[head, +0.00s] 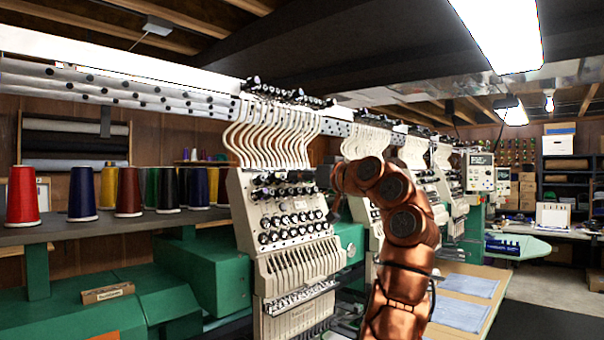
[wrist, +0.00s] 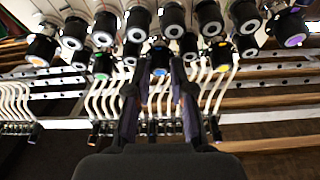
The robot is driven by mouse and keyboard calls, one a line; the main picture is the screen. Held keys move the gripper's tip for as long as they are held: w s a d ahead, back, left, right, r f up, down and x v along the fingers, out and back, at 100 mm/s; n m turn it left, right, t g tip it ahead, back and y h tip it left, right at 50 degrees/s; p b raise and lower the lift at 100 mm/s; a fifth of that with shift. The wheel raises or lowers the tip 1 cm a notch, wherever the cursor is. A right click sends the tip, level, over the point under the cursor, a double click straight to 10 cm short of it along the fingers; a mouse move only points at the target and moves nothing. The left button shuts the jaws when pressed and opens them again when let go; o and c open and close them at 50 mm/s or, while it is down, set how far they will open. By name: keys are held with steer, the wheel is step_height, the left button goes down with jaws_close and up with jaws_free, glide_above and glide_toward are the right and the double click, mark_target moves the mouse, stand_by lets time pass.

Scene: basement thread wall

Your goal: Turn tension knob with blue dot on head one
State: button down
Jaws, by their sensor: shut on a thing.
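The first embroidery head (head: 290,220) is cream, with rows of black and silver tension knobs on its face. In the wrist view a black knob with a blue dot (wrist: 160,61) is in the upper middle. My gripper (wrist: 160,70) comes up from below, with one dark finger on each side of this knob, and is shut on it. The finger pads partly hide the knob's sides. In the head view my copper arm stands right of the first head, and the gripper's end is mostly hidden at the right edge of the knob rows.
Neighbouring knobs crowd close, including one with a green dot (wrist: 101,76) and one with a yellow dot (wrist: 222,68). A purple-dotted knob (wrist: 294,40) is at right. Curved white thread tubes (head: 270,130) rise above the head. Thread cones (head: 22,195) stand on a shelf at left.

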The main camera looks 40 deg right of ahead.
steer(key=n+y+p, duration=0.1)
steer(key=n+p, duration=0.2)
steer(key=n+g+y+p, duration=0.1)
steer(key=n+y+p, duration=0.1)
steer(key=n+p, duration=0.1)
steer(key=n+g+y+p, duration=0.1)
steer(key=n+p, duration=0.1)
steer(key=n, duration=0.3)
steer(key=shift+d+r+p, duration=0.1)
steer(key=shift+d+p, duration=0.2)
steer(key=shift+p, duration=0.1)
steer(key=c, duration=1)
jaws_free()
steer(key=shift+n, duration=0.3)
steer(key=v, duration=1.2)
steer(key=shift+d, duration=0.2)
